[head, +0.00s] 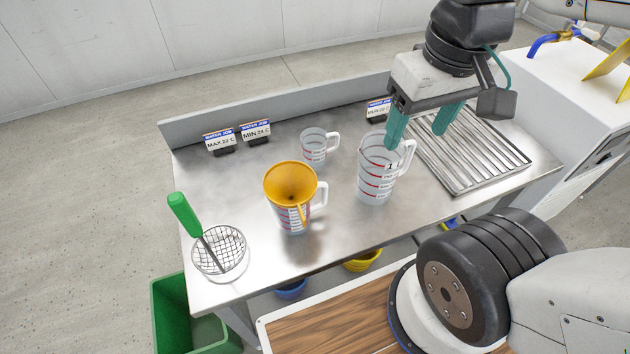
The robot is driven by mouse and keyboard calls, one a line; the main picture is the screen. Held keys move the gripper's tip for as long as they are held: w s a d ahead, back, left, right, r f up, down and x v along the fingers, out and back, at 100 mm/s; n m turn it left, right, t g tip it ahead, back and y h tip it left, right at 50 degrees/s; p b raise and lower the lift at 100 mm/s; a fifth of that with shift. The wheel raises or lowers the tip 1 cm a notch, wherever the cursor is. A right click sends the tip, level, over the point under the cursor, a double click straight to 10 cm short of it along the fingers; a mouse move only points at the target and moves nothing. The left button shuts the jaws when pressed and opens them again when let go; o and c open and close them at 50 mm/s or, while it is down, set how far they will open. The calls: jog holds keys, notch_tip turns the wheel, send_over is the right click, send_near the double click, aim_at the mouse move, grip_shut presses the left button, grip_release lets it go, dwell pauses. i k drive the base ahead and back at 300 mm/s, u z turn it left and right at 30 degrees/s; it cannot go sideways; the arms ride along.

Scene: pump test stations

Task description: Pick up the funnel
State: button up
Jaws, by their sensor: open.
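The orange-yellow funnel (291,183) sits in the mouth of a clear measuring jug (290,219) with red markings, near the front middle of the steel table. Its spout shows inside the jug. My gripper (419,136) is open with two teal fingers pointing down. In the picture it is to the right of the funnel and above it, apart from it. The left finger overlaps the rim of a larger jug (376,180); I cannot tell whether it touches.
A smaller jug (314,148) stands behind the funnel. A wire basket (220,252) with a green-handled tool (185,214) is at the left front. A ribbed drain rack (475,155) is at the right. Small signs (256,131) stand along the back. Bare steel lies left of the funnel.

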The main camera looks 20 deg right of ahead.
aim_at(289, 184)
jog(key=k, duration=0.5)
jog(key=z, duration=2.3)
jog(key=k, duration=1.3)
jog(key=u, duration=0.65)
